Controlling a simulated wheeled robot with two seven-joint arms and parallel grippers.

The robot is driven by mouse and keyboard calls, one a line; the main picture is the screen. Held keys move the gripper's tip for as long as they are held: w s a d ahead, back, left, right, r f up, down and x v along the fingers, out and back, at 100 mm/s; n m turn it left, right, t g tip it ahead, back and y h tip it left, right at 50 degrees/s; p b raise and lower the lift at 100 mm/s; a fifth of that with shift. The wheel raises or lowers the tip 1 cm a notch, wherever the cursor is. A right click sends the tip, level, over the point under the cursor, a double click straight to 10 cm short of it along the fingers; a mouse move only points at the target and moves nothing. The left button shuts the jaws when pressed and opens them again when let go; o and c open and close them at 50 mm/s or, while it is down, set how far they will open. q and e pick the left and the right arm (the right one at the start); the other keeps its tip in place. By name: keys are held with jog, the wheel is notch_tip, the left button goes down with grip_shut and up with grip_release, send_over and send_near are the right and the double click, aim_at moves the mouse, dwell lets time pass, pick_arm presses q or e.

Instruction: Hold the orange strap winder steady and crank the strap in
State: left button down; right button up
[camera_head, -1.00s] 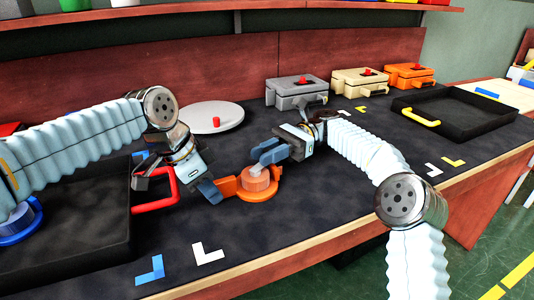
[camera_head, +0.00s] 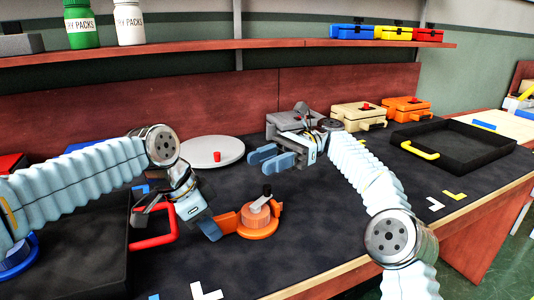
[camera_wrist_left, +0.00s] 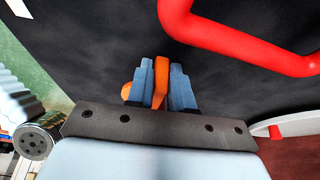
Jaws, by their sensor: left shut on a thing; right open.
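The orange strap winder (camera_head: 259,221) lies on the dark mat, with a round spool and a grey crank arm with a dark upright knob (camera_head: 266,191) on top. My left gripper (camera_head: 212,227) is shut on the winder's orange handle at its left side. In the left wrist view the orange handle (camera_wrist_left: 161,80) stands between the blue fingers (camera_wrist_left: 161,88). My right gripper (camera_head: 268,157) is open and empty, behind and above the winder, apart from the knob.
A black tray with a red handle (camera_head: 153,241) is at the left, close to my left gripper. A round grey lid (camera_head: 205,151) lies behind. Grey, beige (camera_head: 358,116) and orange boxes (camera_head: 406,109) line the back. A black tray with a yellow handle (camera_head: 420,151) is at the right.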

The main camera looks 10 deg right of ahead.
jog(key=shift+r, duration=1.3)
jog(key=shift+o, duration=0.3)
jog(key=shift+s+a, duration=0.1)
jog(key=shift+a, duration=0.05)
jog(key=s+a+f+n+t+h, duration=0.1)
jog(key=a+h, duration=0.1)
jog(key=s+a+f+n+t+h, duration=0.1)
jog(key=a+t+h, duration=0.1)
jog(key=a, duration=0.1)
jog(key=s+a+t+h, duration=0.2)
jog(key=shift+a+f+n+h, duration=0.15)
jog(key=shift+f+n+h, duration=0.15)
jog(key=shift+f+n, duration=0.1)
jog(key=shift+s+f+n+t+h, duration=0.1)
jog(key=shift+s+n+t+h, duration=0.15)
jog(key=shift+t+h, duration=0.3)
jog(key=shift+s+f+n+t+h, duration=0.1)
jog(key=shift+s+n+t+h, duration=0.05)
jog(key=shift+n+t+h, duration=0.3)
jog(key=d+r+n+t+h, duration=0.2)
jog(key=t+h, duration=0.2)
jog(key=n+t+h, duration=0.2)
jog(key=t+h, duration=0.1)
send_near(267, 186)
jog(key=x, duration=0.9)
jog(key=shift+s, duration=0.1)
